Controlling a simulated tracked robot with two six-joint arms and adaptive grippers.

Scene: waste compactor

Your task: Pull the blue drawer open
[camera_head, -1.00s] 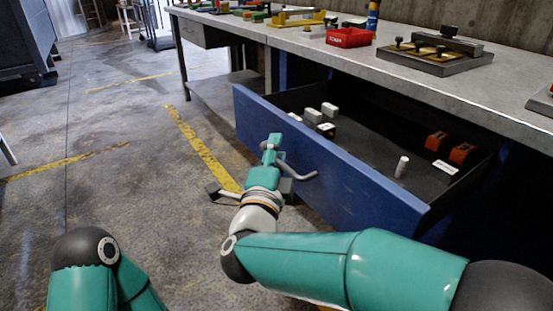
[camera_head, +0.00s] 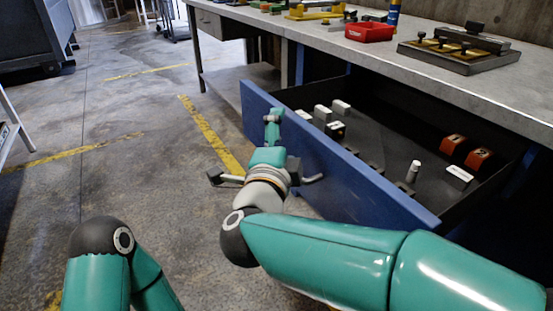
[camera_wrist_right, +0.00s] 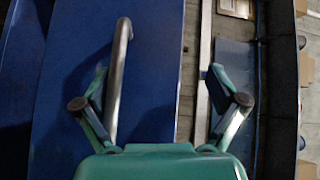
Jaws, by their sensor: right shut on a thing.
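The blue drawer (camera_head: 345,175) hangs well out from under the grey-topped workbench, its contents in plain view. Its blue front also fills much of the right wrist view (camera_wrist_right: 155,95). The drawer's curved metal handle (camera_wrist_right: 119,70) stands between the spread fingers of my right gripper (camera_wrist_right: 158,95) in that view. My left gripper is out of view; only part of that arm shows at lower left.
In the drawer are white blocks (camera_head: 322,113), orange-red items (camera_head: 466,153) and a small white cylinder (camera_head: 414,168). The workbench top (camera_head: 420,78) carries a red bin (camera_head: 369,32) and a black-and-yellow fixture (camera_head: 460,47). The concrete floor (camera_head: 110,115) at left is clear.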

